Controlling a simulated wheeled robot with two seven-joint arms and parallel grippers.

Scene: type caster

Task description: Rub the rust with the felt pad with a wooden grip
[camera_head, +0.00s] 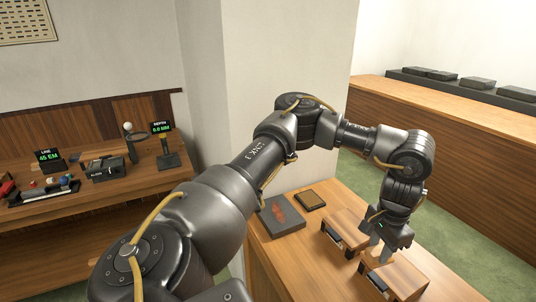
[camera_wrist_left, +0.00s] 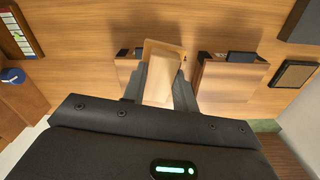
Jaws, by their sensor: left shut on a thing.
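My left gripper (camera_head: 386,246) is over the wooden table, between two brown wooden blocks. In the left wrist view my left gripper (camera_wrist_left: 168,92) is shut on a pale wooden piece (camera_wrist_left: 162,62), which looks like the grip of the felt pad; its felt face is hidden. The rust is a reddish-orange patch (camera_head: 283,211) on a dark square plate (camera_head: 268,226) on the table, to the left of the gripper and apart from it. My right gripper is not in view.
One wooden block (camera_head: 346,229) stands left of the gripper and another (camera_head: 402,278) stands in front. A small dark tray with a tan inside (camera_head: 310,200) lies beside the plate; it also shows in the wrist view (camera_wrist_left: 295,74). A wall column rises behind the table.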

